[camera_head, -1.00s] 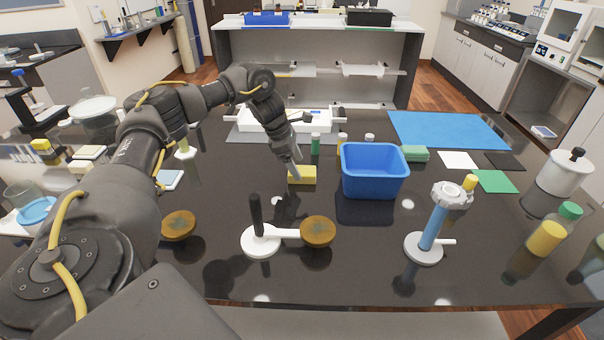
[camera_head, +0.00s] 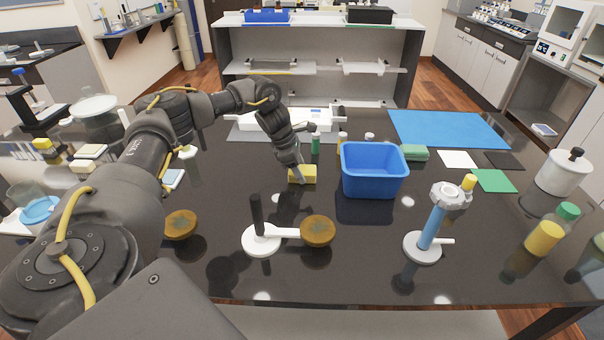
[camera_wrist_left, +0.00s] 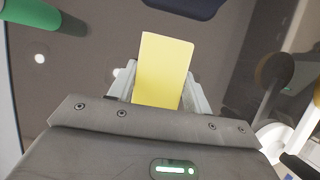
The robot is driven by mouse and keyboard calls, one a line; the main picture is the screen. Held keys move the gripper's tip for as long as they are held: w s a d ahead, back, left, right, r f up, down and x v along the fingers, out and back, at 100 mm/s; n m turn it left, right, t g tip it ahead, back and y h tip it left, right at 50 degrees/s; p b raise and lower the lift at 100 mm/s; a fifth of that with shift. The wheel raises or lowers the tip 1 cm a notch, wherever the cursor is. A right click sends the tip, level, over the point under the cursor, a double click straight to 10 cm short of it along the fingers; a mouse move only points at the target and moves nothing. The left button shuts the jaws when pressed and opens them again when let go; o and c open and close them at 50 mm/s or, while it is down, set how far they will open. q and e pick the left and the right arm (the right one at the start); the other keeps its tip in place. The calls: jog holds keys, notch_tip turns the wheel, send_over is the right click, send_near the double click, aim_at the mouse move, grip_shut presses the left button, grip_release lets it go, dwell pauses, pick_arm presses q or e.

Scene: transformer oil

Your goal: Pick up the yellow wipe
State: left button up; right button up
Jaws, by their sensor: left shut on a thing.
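The yellow wipe (camera_head: 308,174) is a small yellow block on the dark table in the head view, just left of the blue bin. My left gripper (camera_head: 299,174) reaches down onto it from behind and left. In the left wrist view the wipe (camera_wrist_left: 164,70) lies between the two pale fingers of my left gripper (camera_wrist_left: 160,88), which are shut on its sides. Whether the wipe is clear of the table top cannot be told. My right gripper is not in view.
A green-capped bottle (camera_head: 315,144) and a white tray (camera_head: 290,121) are behind. A white stand with a brown disc (camera_head: 318,230) is in front. A blue mat (camera_head: 448,129) lies at the back right.

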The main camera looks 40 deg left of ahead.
pick_arm(q)
jog(key=shift+r+b, duration=0.4)
jog(key=shift+r, duration=0.15)
jog(key=r, duration=0.1)
jog(key=a+r+b, duration=0.1)
jog(key=r, duration=0.1)
jog(key=w+a+r, duration=0.1)
jog(key=shift+r, duration=0.25)
jog(key=w+a+r+p, duration=0.4)
jog(key=a+r+p, duration=0.3)
jog(key=a, duration=0.4)
jog(key=shift+w+r, duration=0.2)
jog(key=shift+w, duration=0.05)
